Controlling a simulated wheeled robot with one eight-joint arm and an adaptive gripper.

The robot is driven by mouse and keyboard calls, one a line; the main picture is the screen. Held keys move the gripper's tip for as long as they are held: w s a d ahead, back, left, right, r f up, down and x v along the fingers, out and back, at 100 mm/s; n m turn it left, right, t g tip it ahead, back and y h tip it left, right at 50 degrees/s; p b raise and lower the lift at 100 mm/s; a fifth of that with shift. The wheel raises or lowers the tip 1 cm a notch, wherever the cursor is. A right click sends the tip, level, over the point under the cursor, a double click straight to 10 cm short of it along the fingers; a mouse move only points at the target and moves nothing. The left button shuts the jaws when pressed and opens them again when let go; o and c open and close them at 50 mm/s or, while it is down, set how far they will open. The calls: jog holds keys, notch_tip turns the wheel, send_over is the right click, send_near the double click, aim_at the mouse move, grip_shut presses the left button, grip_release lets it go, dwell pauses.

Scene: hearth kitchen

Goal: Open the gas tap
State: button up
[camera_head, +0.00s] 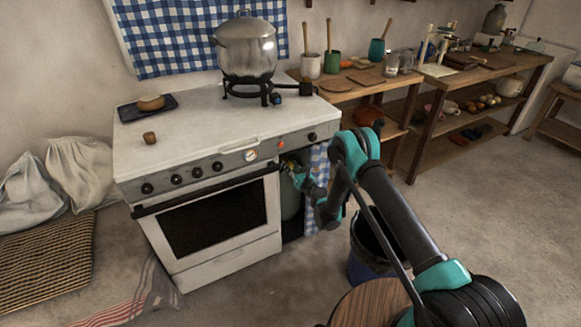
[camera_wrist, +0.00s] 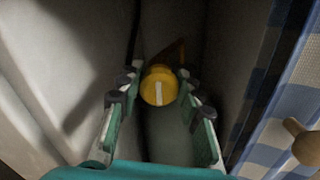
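The gas tap (camera_wrist: 158,88) is a round yellow knob with a white line running nearly straight up its face in the wrist view. It sits above a grey-green gas bottle (camera_wrist: 168,138), which also shows in the head view (camera_head: 290,203) in the gap beside the stove. My gripper (camera_wrist: 159,78) is open, with one finger on each side of the tap. I cannot tell whether the pads touch it. In the head view my gripper (camera_head: 290,168) reaches into the gap, and the tap is mostly hidden there.
The white stove (camera_head: 200,140) stands left of the gap. A blue checked curtain (camera_wrist: 268,105) hangs close on the right, with a round wooden knob (camera_wrist: 308,140) near it. A dark bucket (camera_head: 365,262) stands on the floor. The floor at the right is clear.

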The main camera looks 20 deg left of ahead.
jog(key=c, duration=0.6)
jog(key=shift+n, duration=0.4)
jog(key=n, duration=0.5)
jog(key=shift+s+a+n, duration=0.1)
jog(key=shift+s+n, duration=0.05)
jog(key=shift+n, duration=0.15)
jog(key=n, duration=0.5)
jog(key=shift+s+f, duration=0.1)
jog(key=shift+n, duration=0.3)
jog(key=o, duration=1.2)
